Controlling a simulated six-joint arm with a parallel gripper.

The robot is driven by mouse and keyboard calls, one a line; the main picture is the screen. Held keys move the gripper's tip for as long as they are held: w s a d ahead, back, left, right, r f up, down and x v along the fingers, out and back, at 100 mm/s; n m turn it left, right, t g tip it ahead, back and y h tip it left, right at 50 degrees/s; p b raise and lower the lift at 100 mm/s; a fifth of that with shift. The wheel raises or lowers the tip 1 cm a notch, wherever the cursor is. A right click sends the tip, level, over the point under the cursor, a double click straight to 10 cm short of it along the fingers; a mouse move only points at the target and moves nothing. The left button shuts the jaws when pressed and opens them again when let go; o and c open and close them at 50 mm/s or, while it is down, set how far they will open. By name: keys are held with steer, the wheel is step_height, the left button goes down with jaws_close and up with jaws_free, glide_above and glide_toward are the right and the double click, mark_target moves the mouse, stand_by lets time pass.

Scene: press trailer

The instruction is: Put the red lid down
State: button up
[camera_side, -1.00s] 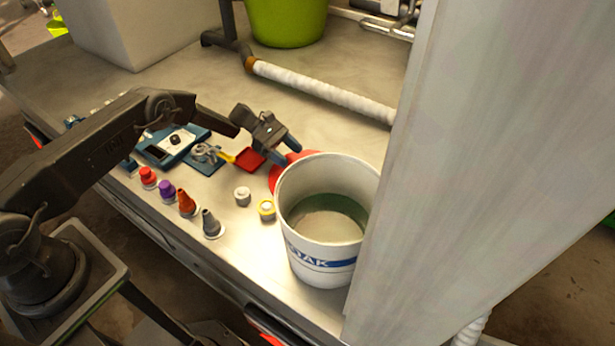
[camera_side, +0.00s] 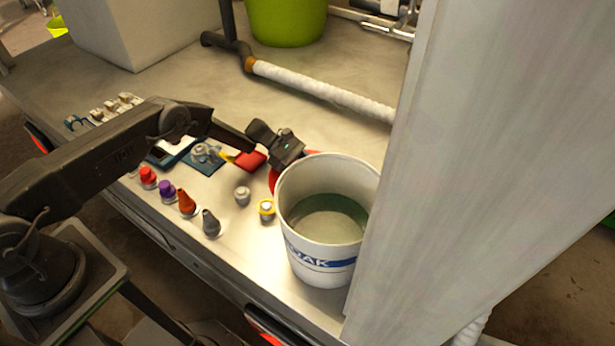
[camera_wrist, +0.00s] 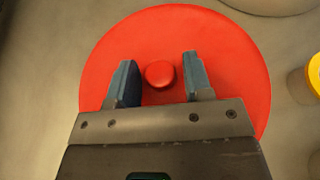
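The red lid (camera_wrist: 215,45) is a flat round disc with a small red knob (camera_wrist: 160,74) at its middle. In the side view only a strip of the lid (camera_side: 274,180) shows behind the white bucket (camera_side: 325,255). My gripper (camera_wrist: 158,78) is over the lid, with its two blue-grey fingers apart on either side of the knob. Gaps show between the knob and both fingers. In the side view my gripper (camera_side: 287,160) is low behind the bucket and its fingertips are hidden. The lid appears to lie flat on the table.
The tall white bucket stands open just in front of the lid, beside a large pale panel (camera_side: 480,150). Several coloured bottles, such as an orange one (camera_side: 187,202), line the table's front edge. A yellow-ringed jar (camera_side: 266,210) is near the bucket.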

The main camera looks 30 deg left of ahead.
steer(key=c, duration=0.8)
steer(key=shift+r, duration=0.1)
